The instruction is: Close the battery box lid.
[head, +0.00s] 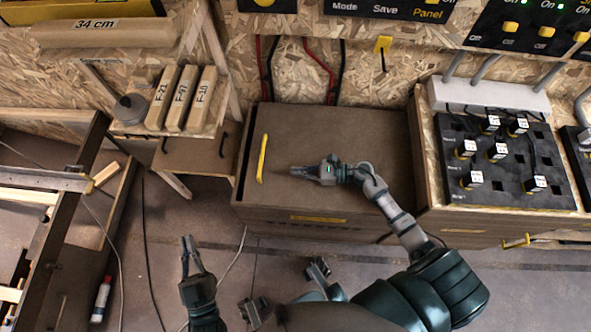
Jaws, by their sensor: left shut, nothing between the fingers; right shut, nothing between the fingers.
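The battery box (290,214) is a wide brown box against the back wall, with a yellow label on its front. Its flat brown lid (340,125) covers most of the top, with a yellow bar handle (262,158) near its left end. A narrow dark gap shows along the box's left edge, beside the lid. My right gripper (292,171) is shut and empty over the lid, just right of the handle; I cannot tell whether it touches the lid. My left gripper (187,243) is shut and empty, low to the left of the box, over the floor.
Red and black cables (268,70) come down the wall behind the box. A bench with a black socket board (500,160) adjoins on the right. A wooden frame (60,205) is at far left. Floor in front is partly open.

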